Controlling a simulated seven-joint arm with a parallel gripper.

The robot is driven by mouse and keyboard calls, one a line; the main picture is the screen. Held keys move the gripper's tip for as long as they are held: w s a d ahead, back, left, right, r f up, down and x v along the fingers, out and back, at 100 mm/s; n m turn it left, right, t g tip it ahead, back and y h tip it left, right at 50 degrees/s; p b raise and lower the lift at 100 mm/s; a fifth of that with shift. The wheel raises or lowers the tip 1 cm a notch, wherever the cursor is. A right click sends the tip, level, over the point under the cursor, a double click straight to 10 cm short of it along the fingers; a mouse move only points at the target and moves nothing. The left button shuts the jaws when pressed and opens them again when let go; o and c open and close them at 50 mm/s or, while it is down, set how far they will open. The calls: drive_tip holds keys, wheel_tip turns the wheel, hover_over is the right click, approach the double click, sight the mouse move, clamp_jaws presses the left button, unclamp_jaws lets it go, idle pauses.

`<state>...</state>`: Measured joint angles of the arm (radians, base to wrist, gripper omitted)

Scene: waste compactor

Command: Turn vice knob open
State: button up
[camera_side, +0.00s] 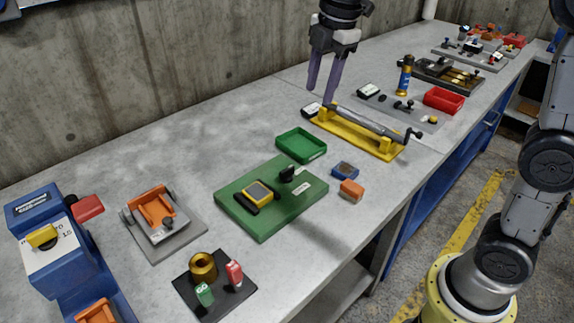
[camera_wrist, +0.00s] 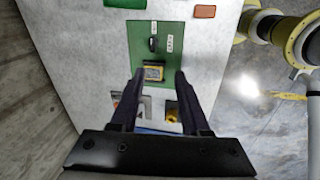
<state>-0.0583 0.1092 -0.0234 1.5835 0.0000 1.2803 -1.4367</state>
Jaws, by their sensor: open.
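My gripper (camera_side: 321,93) is open and empty, pointing down above the back of the bench. In the wrist view its two dark fingers (camera_wrist: 160,76) stand apart, with a green board (camera_wrist: 170,28) beyond them. The green board (camera_side: 262,225) carries a black knob (camera_side: 287,174) with white labels beside it, and a yellow-framed block (camera_side: 258,192). The black knob also shows in the wrist view (camera_wrist: 153,43). A grey plate with an orange clamp (camera_side: 156,207) and a small dark knob (camera_side: 168,222) lies to the left. I cannot tell which knob is the vice knob. Nothing touches my gripper.
A green tray (camera_side: 301,146) and an orange block (camera_side: 352,190) lie near the green board. A yellow stand with a grey bar (camera_side: 355,135) is to the right. A blue machine (camera_side: 62,262) stands at the far left. A concrete wall (camera_side: 150,80) rises behind the bench.

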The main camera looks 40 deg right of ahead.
drive_tip(key=w+a+f+g, duration=0.1)
drive_tip(key=w+f, duration=0.3)
drive_tip(key=w, duration=0.1)
drive_tip(key=g, duration=0.1)
approach(287, 168)
drive_tip(key=shift+n, duration=0.4)
wheel_tip(287, 168, down, 9)
drive_tip(key=shift+a+f, duration=0.1)
drive_tip(key=shift+a, duration=0.05)
drive_tip(key=shift+c, duration=0.3)
clamp_jaws()
